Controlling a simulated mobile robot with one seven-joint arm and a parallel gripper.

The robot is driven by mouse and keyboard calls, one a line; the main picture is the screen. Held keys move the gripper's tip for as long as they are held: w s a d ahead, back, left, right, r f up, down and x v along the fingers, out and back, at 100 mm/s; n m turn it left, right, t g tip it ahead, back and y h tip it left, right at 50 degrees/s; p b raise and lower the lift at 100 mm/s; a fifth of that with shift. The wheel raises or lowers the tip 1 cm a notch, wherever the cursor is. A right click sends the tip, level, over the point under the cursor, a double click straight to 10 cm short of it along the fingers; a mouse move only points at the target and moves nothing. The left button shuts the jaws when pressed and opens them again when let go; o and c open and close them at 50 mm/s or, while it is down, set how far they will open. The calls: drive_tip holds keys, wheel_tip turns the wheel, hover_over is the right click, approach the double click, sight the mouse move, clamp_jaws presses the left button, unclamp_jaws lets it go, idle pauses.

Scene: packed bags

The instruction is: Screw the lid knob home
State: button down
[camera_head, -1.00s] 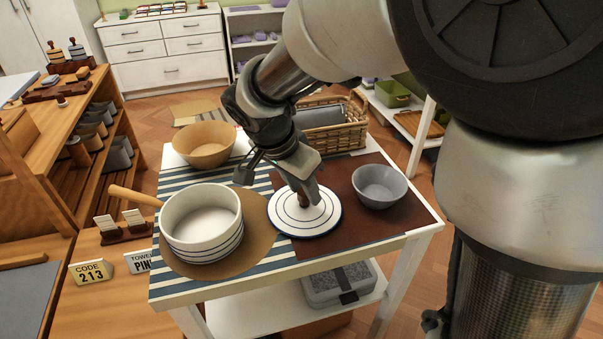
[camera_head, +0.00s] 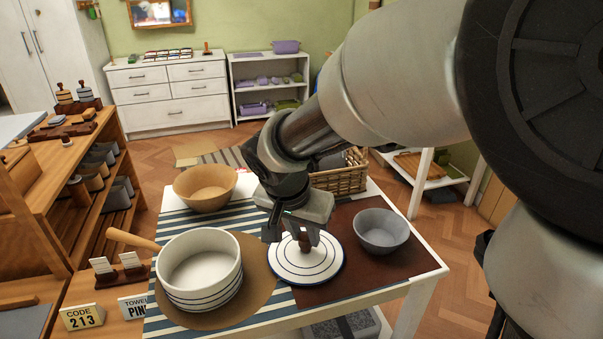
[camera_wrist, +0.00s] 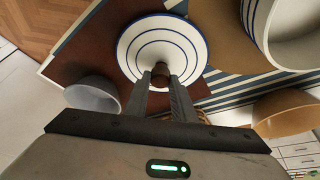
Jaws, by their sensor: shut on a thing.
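The lid (camera_head: 306,266) is a white disc with blue rings, lying flat on the table beside the pot; it also shows in the wrist view (camera_wrist: 187,47). Its brown knob (camera_head: 304,241) stands up at the lid's middle and shows between the fingertips in the wrist view (camera_wrist: 160,72). My gripper (camera_wrist: 160,78) points down over the lid and is shut on the knob, one finger on each side. Whether the knob sits flush on the lid is hidden by the fingers. The white pot (camera_head: 200,268) with blue bands and a wooden handle stands open to the left.
A grey bowl (camera_head: 381,231) stands close on the right of the lid, on a brown mat (camera_head: 345,278). A wooden bowl (camera_head: 205,187) and a wicker basket (camera_head: 342,174) stand behind. A wooden shelf unit (camera_head: 45,215) is at left.

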drive_tip(key=shift+w+a+f+m+h+b, duration=0.1)
drive_tip(key=shift+f+m+h+b, duration=0.25)
drive_tip(key=shift+m+b, duration=0.55)
drive_tip(key=shift+r+m+g, duration=0.3)
drive_tip(key=shift+m, duration=0.3)
drive_tip(key=shift+f+m+h, duration=0.15)
drive_tip(key=shift+m+h, duration=0.2)
drive_tip(key=shift+m, duration=0.35)
drive_tip(key=shift+m+g, duration=0.5)
drive_tip(key=shift+m, duration=0.5)
drive_tip(key=m+g+h, duration=0.1)
drive_tip(key=m, duration=0.2)
drive_tip(key=shift+w+a+m, duration=0.1)
drive_tip(key=shift+w+m, duration=0.05)
drive_tip(key=shift+m, duration=0.15)
